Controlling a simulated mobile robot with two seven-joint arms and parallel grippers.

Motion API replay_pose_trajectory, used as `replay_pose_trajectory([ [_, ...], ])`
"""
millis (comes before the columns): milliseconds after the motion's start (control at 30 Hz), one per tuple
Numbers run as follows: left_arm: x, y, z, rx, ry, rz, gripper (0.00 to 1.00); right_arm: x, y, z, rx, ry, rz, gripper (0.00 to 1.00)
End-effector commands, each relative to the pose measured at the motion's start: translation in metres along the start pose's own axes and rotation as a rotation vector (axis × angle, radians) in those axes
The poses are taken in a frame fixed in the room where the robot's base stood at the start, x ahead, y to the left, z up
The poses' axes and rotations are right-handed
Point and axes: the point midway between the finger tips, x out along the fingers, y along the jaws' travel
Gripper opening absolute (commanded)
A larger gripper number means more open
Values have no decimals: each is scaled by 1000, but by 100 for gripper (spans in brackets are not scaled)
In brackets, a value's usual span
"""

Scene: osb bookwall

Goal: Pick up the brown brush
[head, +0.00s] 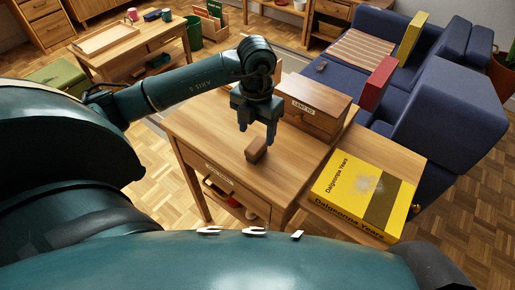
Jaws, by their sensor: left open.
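The brown brush (256,150) looks like a small brown block lying on top of the wooden side table (205,130). My left gripper (257,134) comes in from the left and points down over the brush. Its fingers are apart and nothing is held between them. The fingertips look to be close above the brush; whether they touch it I cannot tell. My right gripper is not in view.
A wooden box (316,104) with a label stands behind the gripper. A large yellow book (345,185) lies at the right. A drawer (240,198) below the tabletop is partly open with things in it. A blue sofa (425,110) stands behind.

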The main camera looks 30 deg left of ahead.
Motion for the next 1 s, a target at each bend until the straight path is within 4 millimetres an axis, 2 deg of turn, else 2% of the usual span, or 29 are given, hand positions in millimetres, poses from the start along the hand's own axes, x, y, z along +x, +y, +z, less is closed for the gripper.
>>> replay_pose_trajectory([
  [100,14,0,0,1,1,-1,60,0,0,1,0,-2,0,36],
  [267,24,0,0,0,2,-1,60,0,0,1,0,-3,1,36],
  [500,60,2,1,1,3,-2,60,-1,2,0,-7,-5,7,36],
  [600,68,2,1,2,1,-2,60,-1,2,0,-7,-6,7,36],
  [867,71,2,2,2,-1,-2,60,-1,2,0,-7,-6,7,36],
  [1000,71,2,2,2,-1,-2,49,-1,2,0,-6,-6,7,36],
])
